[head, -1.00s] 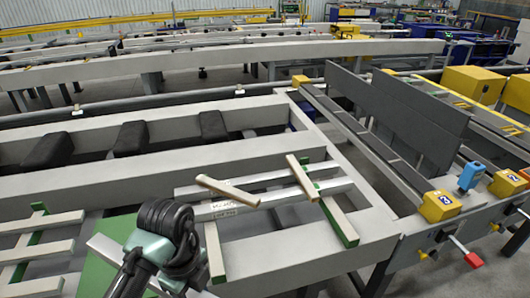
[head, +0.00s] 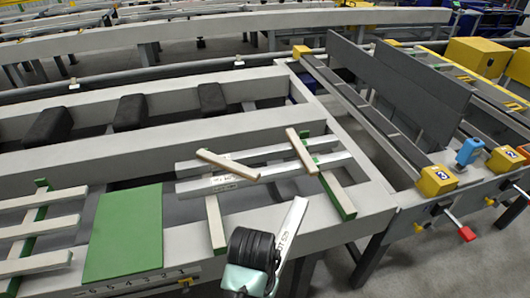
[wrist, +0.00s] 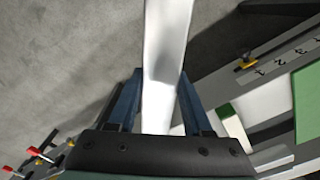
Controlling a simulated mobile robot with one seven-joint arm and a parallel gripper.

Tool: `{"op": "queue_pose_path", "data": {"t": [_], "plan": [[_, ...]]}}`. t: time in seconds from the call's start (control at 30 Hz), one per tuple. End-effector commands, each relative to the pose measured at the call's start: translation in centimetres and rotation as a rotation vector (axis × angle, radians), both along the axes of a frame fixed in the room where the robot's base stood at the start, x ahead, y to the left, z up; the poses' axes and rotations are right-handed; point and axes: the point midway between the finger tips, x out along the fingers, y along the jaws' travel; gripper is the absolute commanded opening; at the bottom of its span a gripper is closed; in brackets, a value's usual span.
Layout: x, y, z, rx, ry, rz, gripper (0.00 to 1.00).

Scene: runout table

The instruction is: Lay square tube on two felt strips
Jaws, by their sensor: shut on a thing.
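My gripper (head: 252,252) is at the bottom of the head view, in front of the table's near beam. Its blue fingers (wrist: 158,100) are shut on a pale square tube (head: 291,228), also seen in the wrist view (wrist: 167,40). The tube slants up and right, over the near beam in the picture; its grasped part is hidden in the head view.
Two loose cream battens, one skewed (head: 227,165) and one nearer the right strip (head: 301,150), lie over the silver tubes. A green mat (head: 124,235) and a slatted rack (head: 40,225) are at left. Yellow-capped rails (head: 437,180) stand at right.

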Motion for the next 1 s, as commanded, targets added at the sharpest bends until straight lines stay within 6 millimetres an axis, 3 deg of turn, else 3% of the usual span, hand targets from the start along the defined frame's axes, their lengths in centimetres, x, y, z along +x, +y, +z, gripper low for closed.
{"op": "queue_pose_path", "data": {"t": [0.13, 0.33, 1.0], "plan": [[-1.5, -1.2, -0.5, -0.004, -0.002, 0.224, 0.00], [-2.5, -1.8, -1.0, -0.001, -0.004, 0.390, 0.00], [-2.7, -1.8, -1.1, 0.002, -0.003, 0.417, 0.00]]}}
